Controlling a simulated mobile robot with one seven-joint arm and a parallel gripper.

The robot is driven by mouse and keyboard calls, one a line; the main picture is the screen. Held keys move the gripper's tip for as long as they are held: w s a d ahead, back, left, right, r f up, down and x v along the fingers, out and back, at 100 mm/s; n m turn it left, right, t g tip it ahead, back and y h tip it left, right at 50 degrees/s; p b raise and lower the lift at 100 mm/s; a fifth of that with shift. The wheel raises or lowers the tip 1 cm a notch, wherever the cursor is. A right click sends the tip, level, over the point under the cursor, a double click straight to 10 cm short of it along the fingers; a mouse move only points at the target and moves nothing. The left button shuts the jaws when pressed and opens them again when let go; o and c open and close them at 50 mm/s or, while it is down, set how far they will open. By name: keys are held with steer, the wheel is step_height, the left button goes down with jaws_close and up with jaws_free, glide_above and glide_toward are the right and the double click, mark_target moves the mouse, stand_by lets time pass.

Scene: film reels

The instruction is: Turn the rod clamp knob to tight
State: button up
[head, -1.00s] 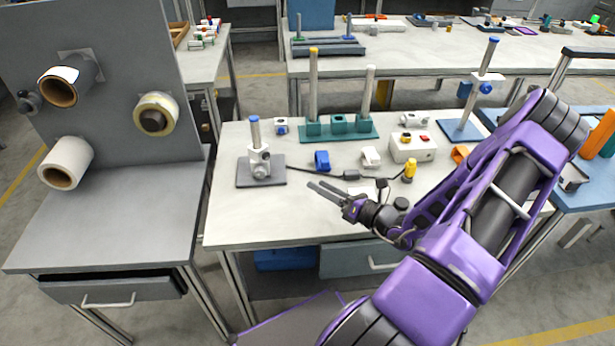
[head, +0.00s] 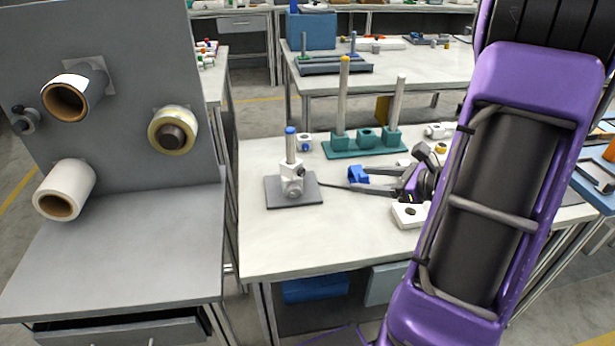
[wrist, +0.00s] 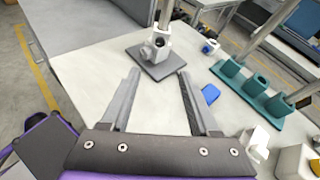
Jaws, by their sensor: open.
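The rod clamp (head: 292,176) is a pale block on an upright rod with a blue cap, fixed to a dark grey base plate (head: 280,196). A small pale knob (head: 293,188) sits low on its front. In the wrist view the clamp (wrist: 157,46) stands ahead, just beyond the fingertips, with the knob (wrist: 147,51) facing me. The rod's top is cut off there. My gripper (head: 342,178) is open and empty, right of the clamp and apart from it; it also shows in the wrist view (wrist: 159,72). How tight the knob is cannot be told.
A blue clip (wrist: 210,94) lies just right of my right finger. A teal block with rods (head: 366,146) stands behind on the right. A white box (head: 408,214) is near my gripper. The table's front left is clear. A grey panel with rolls (head: 110,110) stands left.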

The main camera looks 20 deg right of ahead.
mark_target(303, 173)
steer(key=b+x, duration=0.2)
steer(key=x, duration=1.5)
steer(key=shift+w+a, duration=0.1)
steer(key=shift+w, duration=0.05)
jaws_close()
